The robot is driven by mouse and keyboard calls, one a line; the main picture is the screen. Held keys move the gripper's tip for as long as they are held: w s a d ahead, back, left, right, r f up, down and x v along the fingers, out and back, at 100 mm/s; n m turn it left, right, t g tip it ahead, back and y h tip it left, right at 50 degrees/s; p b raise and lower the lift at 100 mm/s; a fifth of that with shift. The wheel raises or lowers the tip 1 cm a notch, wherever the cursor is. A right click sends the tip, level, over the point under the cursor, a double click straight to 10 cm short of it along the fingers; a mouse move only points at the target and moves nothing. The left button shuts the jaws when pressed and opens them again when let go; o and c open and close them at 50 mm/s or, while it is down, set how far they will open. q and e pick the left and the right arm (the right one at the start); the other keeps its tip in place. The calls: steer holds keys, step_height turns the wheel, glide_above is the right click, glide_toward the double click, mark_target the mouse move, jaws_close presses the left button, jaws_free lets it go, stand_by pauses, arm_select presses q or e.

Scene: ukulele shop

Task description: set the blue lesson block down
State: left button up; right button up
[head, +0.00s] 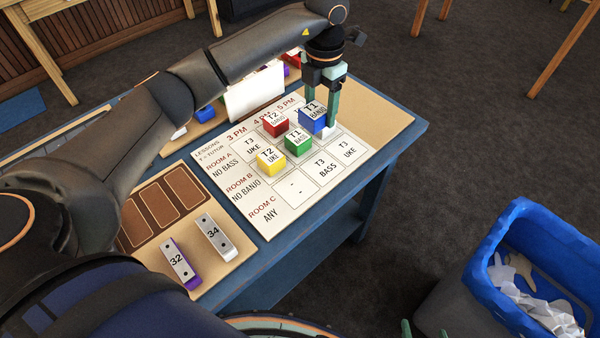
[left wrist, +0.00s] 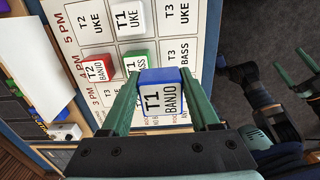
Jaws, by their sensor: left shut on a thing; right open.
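The blue lesson block (head: 312,118), its white top marked T1 BANJO, is gripped between the green fingers of my left gripper (head: 320,108). It also shows between the fingers in the left wrist view (left wrist: 160,93). It appears held above the lesson board (head: 282,208), toward its 5 PM side. On the board stand a red T2 BANJO block (head: 276,125), a green T1 BASS block (head: 298,142) and a yellow T2 UKE block (head: 270,160). A white T1 UKE block (left wrist: 128,20) shows in the left wrist view. My right gripper (head: 424,332) is open, low and clear of the table.
The blue-edged table (head: 408,138) has bare tan top right of the board. A white upright panel (head: 255,93) stands behind the board. Pieces 32 (head: 180,262) and 34 (head: 214,237) lie front left. A blue bin (head: 540,235) with crumpled paper stands at right.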

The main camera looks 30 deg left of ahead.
arm_select(q)
steer(key=s+f+p, duration=0.1)
steer(key=s+f, duration=0.1)
steer(key=s, duration=0.3)
glide_above(301, 184)
steer(key=f, duration=0.5)
steer(key=shift+w+a+p, duration=0.1)
steer(key=shift+w+p, duration=0.25)
steer(key=shift+w, duration=0.05)
steer(key=shift+s+f, duration=0.3)
steer(key=shift+f, duration=0.15)
steer(key=f, duration=0.3)
steer(key=shift+s+p, duration=0.2)
steer(key=shift+p, duration=0.2)
steer(key=shift+f, duration=0.3)
steer(key=o, duration=1.4)
steer(key=shift+w+r, duration=0.1)
